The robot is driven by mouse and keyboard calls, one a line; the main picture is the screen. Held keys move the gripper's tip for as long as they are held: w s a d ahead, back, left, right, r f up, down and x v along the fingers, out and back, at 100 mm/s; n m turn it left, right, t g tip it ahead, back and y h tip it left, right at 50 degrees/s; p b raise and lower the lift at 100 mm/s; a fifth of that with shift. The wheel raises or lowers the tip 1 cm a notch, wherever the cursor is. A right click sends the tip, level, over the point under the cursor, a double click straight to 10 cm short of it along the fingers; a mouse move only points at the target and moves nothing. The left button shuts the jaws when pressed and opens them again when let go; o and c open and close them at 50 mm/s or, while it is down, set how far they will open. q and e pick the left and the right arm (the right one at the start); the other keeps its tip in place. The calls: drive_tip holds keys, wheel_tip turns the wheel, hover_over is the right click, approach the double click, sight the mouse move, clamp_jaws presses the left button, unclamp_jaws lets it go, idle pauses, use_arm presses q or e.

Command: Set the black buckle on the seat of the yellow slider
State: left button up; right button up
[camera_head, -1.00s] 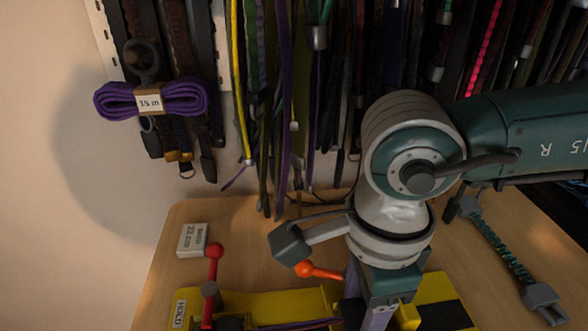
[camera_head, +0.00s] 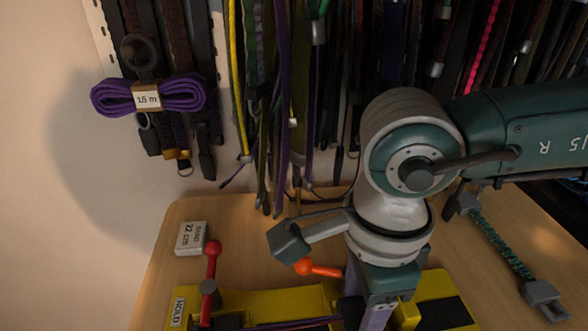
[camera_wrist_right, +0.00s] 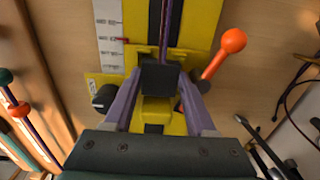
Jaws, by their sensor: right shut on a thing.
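My right gripper (camera_wrist_right: 160,88) is shut on the black buckle (camera_wrist_right: 160,75), a small dark block between its two purple-grey fingers. In the head view this gripper (camera_head: 366,310) points down over the yellow jig, and its tips are partly hidden. The yellow slider (camera_wrist_right: 156,107) shows between the fingers, just below the buckle in the wrist picture. I cannot tell whether the buckle touches its seat. Purple cord (camera_wrist_right: 165,30) runs along the jig up to the buckle. My left gripper is not in view.
An orange-knobbed lever (camera_wrist_right: 231,41) stands close beside the right gripper. A red-knobbed lever (camera_head: 212,249) is on the jig's left part (camera_head: 265,304). A small labelled box (camera_head: 191,238) and a green braided cord (camera_head: 503,247) lie on the table. Hanging cords fill the back.

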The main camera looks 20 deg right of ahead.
drive_tip(key=shift+f, duration=0.2)
drive_tip(key=o, duration=1.4)
drive_tip(key=shift+s, duration=0.15)
drive_tip(key=shift+d, duration=0.1)
